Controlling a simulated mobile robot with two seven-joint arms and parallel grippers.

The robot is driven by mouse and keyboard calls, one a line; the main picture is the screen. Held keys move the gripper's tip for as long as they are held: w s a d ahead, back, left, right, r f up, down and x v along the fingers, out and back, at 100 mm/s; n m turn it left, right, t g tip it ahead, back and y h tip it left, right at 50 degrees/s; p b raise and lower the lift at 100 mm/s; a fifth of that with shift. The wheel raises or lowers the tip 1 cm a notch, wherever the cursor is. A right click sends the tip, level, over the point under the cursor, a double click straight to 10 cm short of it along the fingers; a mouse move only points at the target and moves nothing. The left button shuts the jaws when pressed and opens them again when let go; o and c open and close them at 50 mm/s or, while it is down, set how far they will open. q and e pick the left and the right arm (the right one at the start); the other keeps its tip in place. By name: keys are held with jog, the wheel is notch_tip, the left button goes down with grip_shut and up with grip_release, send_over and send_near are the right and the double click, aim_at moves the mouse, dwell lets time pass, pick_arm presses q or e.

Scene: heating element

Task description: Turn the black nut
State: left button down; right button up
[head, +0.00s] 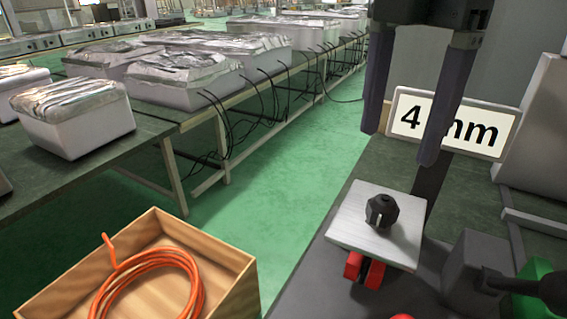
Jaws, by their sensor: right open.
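The black nut (381,211) is a dark knob with a pale mark on its front. It sits on a white square plate (350,226) at the lower right of the head view. My right gripper (403,133) comes down from the top right. Its two long dark fingers are spread wide apart, with nothing between them but the view of a sign behind. The fingertips appear above the nut and apart from it. My left gripper is not in view.
A sign (493,133) reading "4", partly hidden, and "mm" stands behind the fingers. Red parts (364,268) show under the plate's front edge. A grey block (475,262) is right of the plate. A wooden box (230,262) with orange cable (190,262) stands lower left.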

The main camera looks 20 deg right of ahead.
aim_at(380, 207)
notch_tip(380, 207, down, 9)
jog(key=shift+s+f+b, duration=0.1)
jog(key=shift+b, duration=0.35)
jog(key=shift+c, duration=0.4)
grip_shut()
